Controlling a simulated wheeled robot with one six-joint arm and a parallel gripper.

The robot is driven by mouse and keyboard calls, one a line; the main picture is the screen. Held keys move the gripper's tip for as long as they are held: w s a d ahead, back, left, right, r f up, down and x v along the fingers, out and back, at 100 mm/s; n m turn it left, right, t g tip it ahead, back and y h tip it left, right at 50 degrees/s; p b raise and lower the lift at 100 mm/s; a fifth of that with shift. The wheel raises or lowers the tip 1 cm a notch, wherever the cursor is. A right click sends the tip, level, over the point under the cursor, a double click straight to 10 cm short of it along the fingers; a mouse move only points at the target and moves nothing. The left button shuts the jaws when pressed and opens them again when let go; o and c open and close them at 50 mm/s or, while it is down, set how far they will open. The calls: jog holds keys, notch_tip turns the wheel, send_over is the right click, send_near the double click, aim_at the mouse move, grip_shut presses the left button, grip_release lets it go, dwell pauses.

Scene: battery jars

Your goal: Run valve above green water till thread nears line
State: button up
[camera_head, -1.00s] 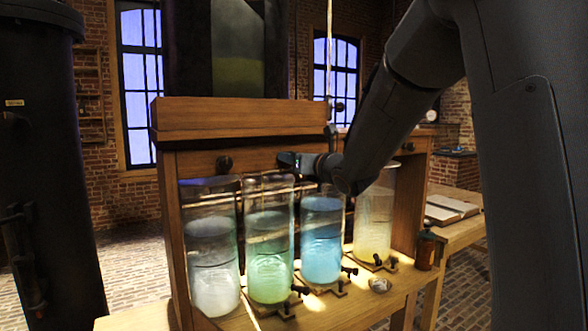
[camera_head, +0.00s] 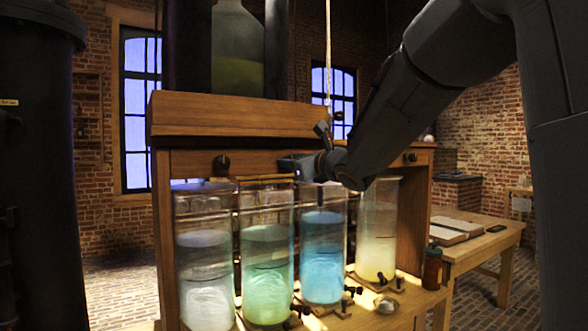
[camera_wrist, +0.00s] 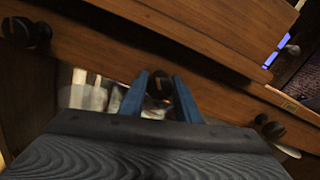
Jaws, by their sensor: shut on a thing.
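The green-water jar (camera_head: 267,275) stands second from the left in the wooden frame. Its water surface lies below the open rim, with a clear band of glass between. Fine marks show on the glass, but I cannot tell thread from line. In the head view the gripper hides that knob.
A white-water jar (camera_head: 205,285), a blue-water jar (camera_head: 322,270) and a yellowish jar (camera_head: 378,235) stand alongside. Other knobs sit on the rail to the left (camera_head: 221,165) and right (camera_head: 410,157). Small taps (camera_head: 300,308) project in front. A brown bottle (camera_head: 432,268) stands at right.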

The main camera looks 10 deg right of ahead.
jog(key=shift+f+b, duration=0.15)
jog(key=shift+b, duration=0.35)
jog(key=n+b, duration=0.1)
jog(key=b, duration=0.1)
jog(key=shift+n+b, duration=0.3)
jog(key=shift+b, duration=0.1)
jog(key=shift+n+b, duration=0.7)
jog(key=shift+b, duration=0.5)
dwell(5.7)
